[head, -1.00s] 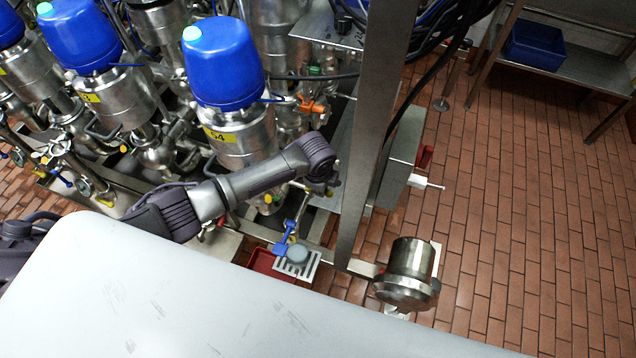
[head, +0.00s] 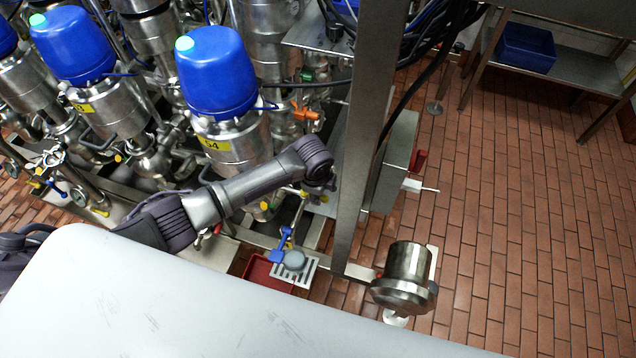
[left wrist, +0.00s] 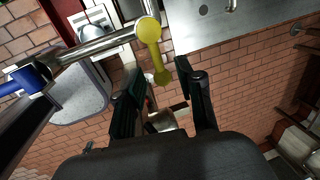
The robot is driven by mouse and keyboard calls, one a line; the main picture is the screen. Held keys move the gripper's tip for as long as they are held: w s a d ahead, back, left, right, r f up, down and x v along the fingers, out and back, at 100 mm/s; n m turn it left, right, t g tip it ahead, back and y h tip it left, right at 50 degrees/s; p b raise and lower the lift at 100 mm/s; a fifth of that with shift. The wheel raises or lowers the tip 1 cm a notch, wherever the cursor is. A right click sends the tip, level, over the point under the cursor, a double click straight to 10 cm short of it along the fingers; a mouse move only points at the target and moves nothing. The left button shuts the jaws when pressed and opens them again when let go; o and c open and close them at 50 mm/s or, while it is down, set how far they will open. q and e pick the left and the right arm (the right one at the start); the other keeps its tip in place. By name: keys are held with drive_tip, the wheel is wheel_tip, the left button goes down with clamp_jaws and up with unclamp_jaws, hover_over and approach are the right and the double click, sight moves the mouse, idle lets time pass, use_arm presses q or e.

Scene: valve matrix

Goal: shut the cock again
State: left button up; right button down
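A yellow cock lever (left wrist: 152,50) hangs from the end of a steel pipe in the left wrist view. A blue lever (left wrist: 27,80) sits further left there; a blue lever also shows in the head view (head: 283,245), above a drain grid. I cannot tell which lever the task means. My left gripper (left wrist: 157,78) is open and empty, its two dark fingers apart. The yellow lever's tip appears just ahead of the gap between the fingertips; contact is not visible. In the head view my left forearm hides the gripper. My right gripper is in neither view.
A grey cup (head: 295,260) stands on a slotted grid (head: 310,270) beside a red tray (head: 262,271). A steel post (head: 362,130) rises right of my forearm. Blue-capped valves (head: 216,72) crowd the left. Brick floor (head: 520,230) is open on the right.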

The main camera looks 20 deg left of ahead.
use_arm(q)
wheel_tip(320, 180, up, 10)
drive_tip(key=s, duration=0.2)
drive_tip(key=shift+d, duration=0.15)
drive_tip(key=shift+s, duration=0.1)
idle(0.3)
